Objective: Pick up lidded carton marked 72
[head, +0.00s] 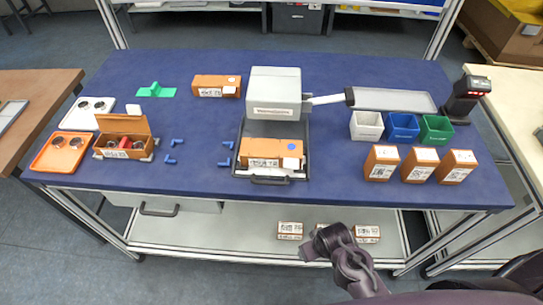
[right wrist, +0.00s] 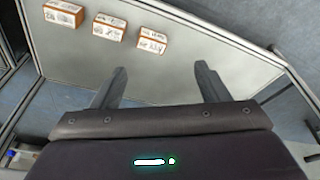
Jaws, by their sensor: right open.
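Several orange-brown cartons with white labels are in view; the numbers are too small to read surely, so I cannot tell which is marked 72. In the head view, one carton (head: 217,86) lies at the back, one (head: 271,153) lies in the grey tray, and three stand at the right (head: 381,163), (head: 420,165), (head: 456,167). Smaller cartons (head: 290,230) lie on the lower shelf, partly hidden by my right arm; three show in the right wrist view (right wrist: 63,14), (right wrist: 109,27), (right wrist: 151,40). My right gripper (right wrist: 160,72) is open and empty, apart from them. My left gripper is out of view.
An open carton (head: 122,147) stands at the left near orange (head: 60,152) and white (head: 88,110) trays. White, blue and green bins (head: 402,127) and a scanner (head: 466,96) stand at the right. The lower shelf (head: 200,228) lies beneath the blue tabletop (head: 200,180).

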